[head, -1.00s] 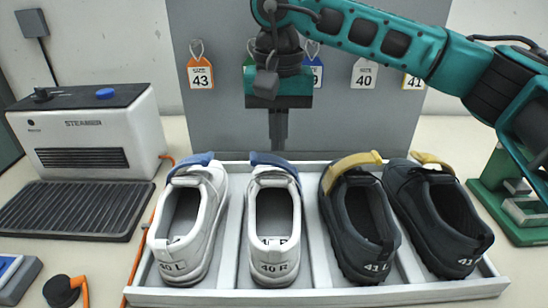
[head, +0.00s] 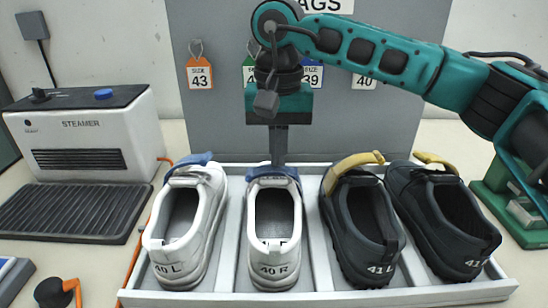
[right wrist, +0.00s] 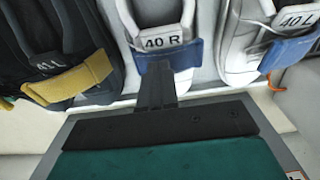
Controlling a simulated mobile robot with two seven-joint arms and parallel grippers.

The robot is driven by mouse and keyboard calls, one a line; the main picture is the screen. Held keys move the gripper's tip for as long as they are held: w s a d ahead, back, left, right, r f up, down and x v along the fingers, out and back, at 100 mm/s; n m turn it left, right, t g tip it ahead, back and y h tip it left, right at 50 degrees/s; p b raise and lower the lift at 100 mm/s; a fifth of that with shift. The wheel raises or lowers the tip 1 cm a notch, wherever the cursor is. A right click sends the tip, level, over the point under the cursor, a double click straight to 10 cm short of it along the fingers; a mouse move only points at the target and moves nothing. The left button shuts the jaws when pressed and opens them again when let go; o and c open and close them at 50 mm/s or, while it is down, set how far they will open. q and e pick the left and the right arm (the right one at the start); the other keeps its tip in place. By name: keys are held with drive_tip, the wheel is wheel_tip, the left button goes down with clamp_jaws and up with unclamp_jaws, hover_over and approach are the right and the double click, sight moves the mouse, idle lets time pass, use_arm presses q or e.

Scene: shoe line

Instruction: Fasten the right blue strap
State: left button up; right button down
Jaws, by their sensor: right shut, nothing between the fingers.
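The right blue strap (head: 259,172) is on the white 40 R shoe (head: 256,262), lying across its far end in the head view. My right gripper (head: 278,160) is shut and empty, pointing down at this strap from behind the tray. In the right wrist view my fingers (right wrist: 157,88) overlap the blue strap (right wrist: 186,54) just below the 40 R label; whether they touch it is hard to tell. My left gripper is not in view.
The shoes stand in a light tray (head: 320,298) with dividers. Two dark 41 shoes (head: 372,250) with yellow straps (head: 350,165) are on the right. A steamer (head: 85,140) stands at the left. A grey tag board (head: 215,120) rises behind my gripper.

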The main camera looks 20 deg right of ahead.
drive_tip(key=shift+r+p, duration=0.3)
wheel_tip(320, 180, up, 3)
drive_tip(key=shift+f+p, duration=0.1)
drive_tip(key=shift+p, duration=0.95)
wheel_tip(320, 180, up, 2)
drive_tip(key=shift+r+p, duration=0.2)
drive_tip(key=shift+p, duration=0.75)
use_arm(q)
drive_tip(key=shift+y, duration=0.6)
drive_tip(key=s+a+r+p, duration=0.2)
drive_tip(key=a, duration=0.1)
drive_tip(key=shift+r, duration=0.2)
use_arm(e)
wheel_tip(320, 180, up, 3)
drive_tip(key=shift+r, duration=0.1)
